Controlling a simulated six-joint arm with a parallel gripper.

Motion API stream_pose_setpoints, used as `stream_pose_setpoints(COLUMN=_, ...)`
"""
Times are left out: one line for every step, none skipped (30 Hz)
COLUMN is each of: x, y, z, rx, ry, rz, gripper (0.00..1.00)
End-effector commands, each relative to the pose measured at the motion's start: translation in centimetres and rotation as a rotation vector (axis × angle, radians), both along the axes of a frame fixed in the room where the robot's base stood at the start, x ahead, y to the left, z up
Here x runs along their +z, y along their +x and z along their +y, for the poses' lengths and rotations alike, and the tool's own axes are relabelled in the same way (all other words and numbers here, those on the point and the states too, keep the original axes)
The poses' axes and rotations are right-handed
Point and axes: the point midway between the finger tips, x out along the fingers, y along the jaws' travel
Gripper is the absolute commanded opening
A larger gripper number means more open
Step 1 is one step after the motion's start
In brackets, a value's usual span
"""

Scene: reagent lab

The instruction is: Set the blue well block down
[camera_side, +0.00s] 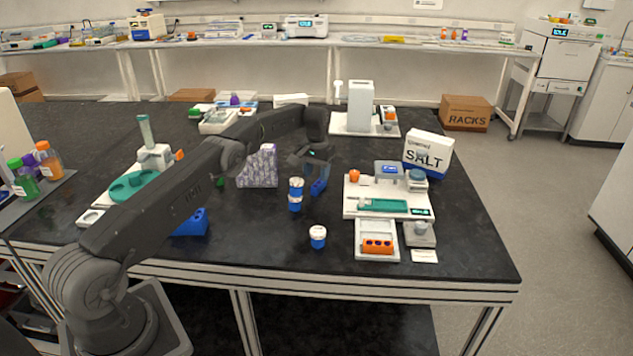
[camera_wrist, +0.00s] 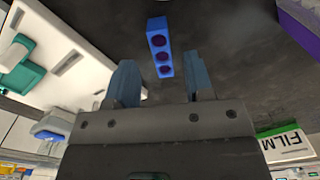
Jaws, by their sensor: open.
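The blue well block (camera_wrist: 160,48) shows in the wrist view as an upright-looking bar with three dark round wells in a row. It lies ahead of and between the two grey-blue fingers of my gripper (camera_wrist: 160,68), with a visible gap on each side. In the side view the block (camera_side: 319,187) is at the middle of the black bench, just below my gripper (camera_side: 311,168). My gripper is open, and neither finger visibly touches the block. Whether the block's base rests fully on the bench is hard to tell.
A blue-and-white jar stack (camera_side: 295,194) stands close left of the block, and a single jar (camera_side: 317,237) stands nearer the front. A white station board (camera_side: 352,208) is to the right. Bare bench lies around the front jar.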

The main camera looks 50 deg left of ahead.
Motion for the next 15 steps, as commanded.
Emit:
stream_pose_setpoints(x=1.0, y=0.1, z=0.0, rx=0.0, ry=0.002, rz=-0.004, gripper=0.48)
stream_pose_setpoints(x=1.4, y=0.0, z=0.0, rx=0.0, ry=0.001, rz=-0.003, gripper=0.48)
stream_pose_setpoints(x=1.9, y=0.0, z=0.0, rx=0.0, ry=0.001, rz=-0.003, gripper=0.48)
stream_pose_setpoints(x=2.3, y=0.0, z=0.0, rx=0.0, ry=0.001, rz=-0.002, gripper=0.48)
stream_pose_setpoints(x=2.6, y=0.0, z=0.0, rx=0.0, ry=0.001, rz=-0.002, gripper=0.48)
stream_pose_setpoints(x=3.0, y=0.0, z=0.0, rx=0.0, ry=0.001, rz=-0.002, gripper=0.48)
stream_pose_setpoints(x=3.2, y=0.0, z=0.0, rx=0.0, ry=0.0, rz=-0.001, gripper=0.48)
stream_pose_setpoints(x=3.4, y=0.0, z=0.0, rx=0.0, ry=0.0, rz=-0.001, gripper=0.48)
stream_pose_setpoints(x=3.6, y=0.0, z=0.0, rx=0.0, ry=0.0, rz=-0.001, gripper=0.48)
stream_pose_setpoints(x=3.6, y=0.0, z=0.0, rx=0.0, ry=0.0, rz=0.0, gripper=0.48)
stream_pose_setpoints(x=3.8, y=0.0, z=0.0, rx=0.0, ry=0.0, rz=0.0, gripper=0.48)
stream_pose_setpoints(x=4.0, y=0.0, z=-0.1, rx=-0.002, ry=0.001, rz=-0.002, gripper=0.48)
stream_pose_setpoints(x=4.3, y=0.1, z=-0.2, rx=-0.004, ry=0.002, rz=-0.005, gripper=0.48)
stream_pose_setpoints(x=4.8, y=0.1, z=-0.4, rx=-0.007, ry=0.003, rz=-0.008, gripper=0.48)
stream_pose_setpoints(x=5.7, y=0.2, z=-0.8, rx=-0.012, ry=0.006, rz=-0.015, gripper=0.48)
